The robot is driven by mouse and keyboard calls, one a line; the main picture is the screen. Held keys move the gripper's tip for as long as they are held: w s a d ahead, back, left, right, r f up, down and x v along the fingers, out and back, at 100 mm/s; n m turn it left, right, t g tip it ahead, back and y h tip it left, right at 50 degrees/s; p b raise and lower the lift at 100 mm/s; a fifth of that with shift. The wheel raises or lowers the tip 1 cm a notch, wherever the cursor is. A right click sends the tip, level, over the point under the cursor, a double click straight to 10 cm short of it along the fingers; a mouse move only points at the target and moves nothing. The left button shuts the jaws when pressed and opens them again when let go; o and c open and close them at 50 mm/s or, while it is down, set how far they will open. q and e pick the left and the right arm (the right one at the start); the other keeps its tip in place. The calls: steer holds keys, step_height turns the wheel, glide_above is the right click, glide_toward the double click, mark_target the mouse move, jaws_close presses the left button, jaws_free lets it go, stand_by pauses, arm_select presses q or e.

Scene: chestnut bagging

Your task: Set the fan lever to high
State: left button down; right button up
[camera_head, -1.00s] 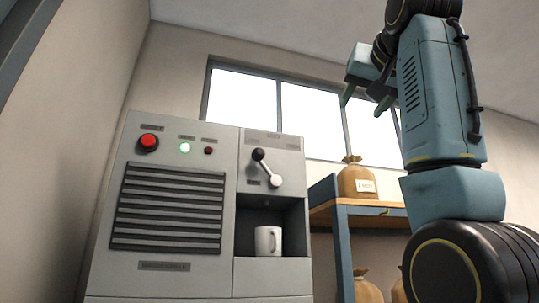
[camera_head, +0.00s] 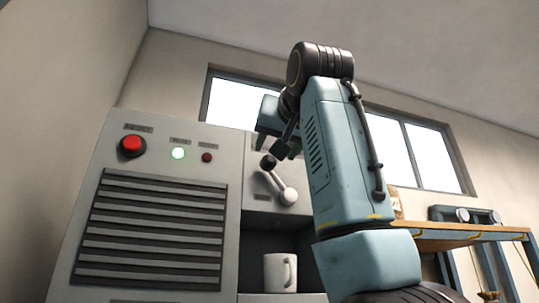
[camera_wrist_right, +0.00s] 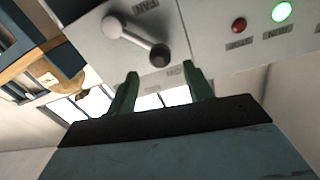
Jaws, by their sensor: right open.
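The fan lever (camera_head: 278,180) is on the upper right part of the grey machine. Its silver arm runs from a round hub up and left to a black knob. My right gripper (camera_wrist_right: 162,76) is open in the right wrist view, with green fingers apart and empty. The black knob (camera_wrist_right: 160,54) appears just beyond the gap between its fingertips. My left gripper is in neither view.
The grey machine (camera_head: 120,259) has a red button (camera_head: 132,146), a lit green lamp (camera_head: 178,153) and a small dark red lamp beside it. A white mug (camera_head: 280,272) stands in the recess below the lever. A wooden-topped shelf (camera_head: 470,232) is at the right.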

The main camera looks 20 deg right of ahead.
mark_target(271, 157)
steer(key=w+p, duration=0.1)
steer(key=w, duration=0.4)
steer(key=shift+r, duration=0.1)
steer(key=shift+w+d+p, duration=0.1)
steer(key=shift+w+p, duration=0.25)
steer(key=shift+p, duration=0.05)
steer(key=shift+w, duration=0.45)
jaws_close()
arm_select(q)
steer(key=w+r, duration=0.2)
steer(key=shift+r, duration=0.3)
